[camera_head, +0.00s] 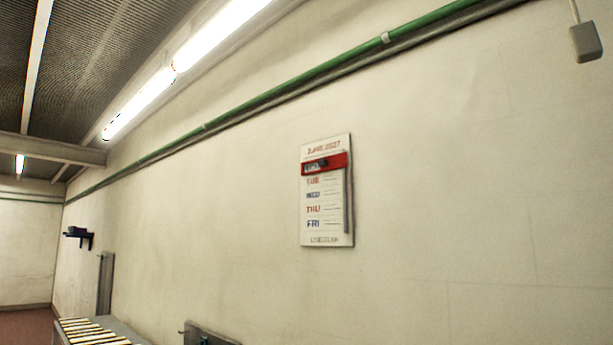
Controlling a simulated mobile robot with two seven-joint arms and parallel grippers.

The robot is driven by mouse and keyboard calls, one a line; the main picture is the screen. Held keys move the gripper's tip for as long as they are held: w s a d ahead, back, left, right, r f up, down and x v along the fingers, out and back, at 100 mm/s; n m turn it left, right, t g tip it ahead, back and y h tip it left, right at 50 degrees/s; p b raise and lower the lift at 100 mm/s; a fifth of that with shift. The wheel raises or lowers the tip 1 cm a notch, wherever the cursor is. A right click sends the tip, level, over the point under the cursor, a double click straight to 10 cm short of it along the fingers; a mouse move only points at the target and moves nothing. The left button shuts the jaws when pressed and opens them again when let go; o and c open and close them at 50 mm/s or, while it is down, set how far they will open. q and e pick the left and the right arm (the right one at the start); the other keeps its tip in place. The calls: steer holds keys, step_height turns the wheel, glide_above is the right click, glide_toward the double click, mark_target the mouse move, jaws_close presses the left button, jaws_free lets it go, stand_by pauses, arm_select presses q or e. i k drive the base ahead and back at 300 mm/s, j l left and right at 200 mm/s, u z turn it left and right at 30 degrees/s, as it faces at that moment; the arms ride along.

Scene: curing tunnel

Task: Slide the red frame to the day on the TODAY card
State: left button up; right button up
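A white wall calendar (330,232) hangs on the wall right of the middle of the head view. Its heading looks like a month and year, too blurred to read surely. Below are rows reading TUE, a blurred row that looks like WED, THU and FRI. The red frame (341,161) sits around the top row, above TUE; that row's text is too small to read surely. A dark vertical strip (348,205) runs down the calendar's right side below the frame. I see no card that I can read as TODAY. Neither gripper is in view.
The wall around the calendar is bare. A green pipe (330,67) runs along it above. At lower left stand a striped surface (90,332), a grey upright panel (105,285) and a dark wall bracket (78,235). A grey box (586,42) hangs at upper right.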

mark_target(326, 163)
steer(key=i+j+u, duration=0.15)
steer(key=i+j, duration=0.65)
steer(key=j, duration=0.25)
steer(key=i+j, duration=0.15)
steer(key=j, duration=0.15)
steer(key=i+j+u, duration=0.1)
steer(key=j, duration=0.25)
